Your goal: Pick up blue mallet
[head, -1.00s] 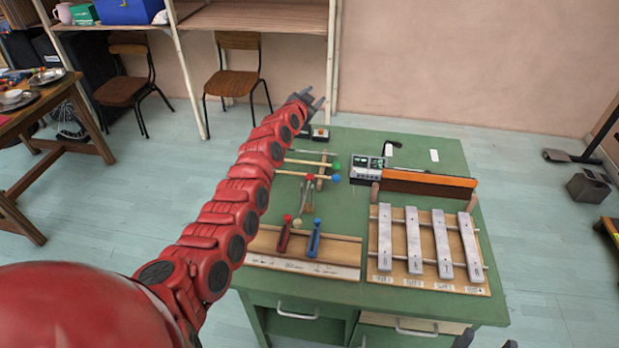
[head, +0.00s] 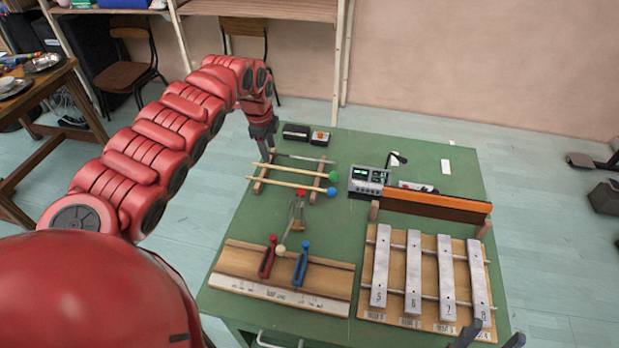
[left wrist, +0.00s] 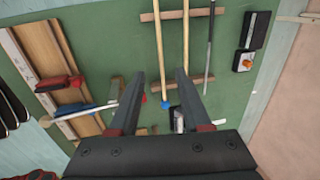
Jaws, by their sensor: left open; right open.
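The blue mallet (head: 331,192) has a pale wooden stick and a blue ball head. It lies across a wooden rack (head: 262,182), its head towards the right. In the left wrist view its stick and blue head (left wrist: 166,104) show between my fingers in the picture. My left gripper (head: 265,156) is open and empty, pointing down near the rack's far left end, apart from the mallet as far as I can tell. The green mallet (head: 335,177) lies parallel on the same rack; its head is hidden in the left wrist view. My right gripper (head: 490,334) is open at the bottom right.
A metal rod (head: 305,158) lies behind the mallets. Black boxes (head: 296,131), a grey device (head: 369,180) and an orange-topped bar (head: 437,204) stand nearby. A metal-bar instrument (head: 413,272) and a wooden board (head: 230,283) with red and blue handled tools are in front.

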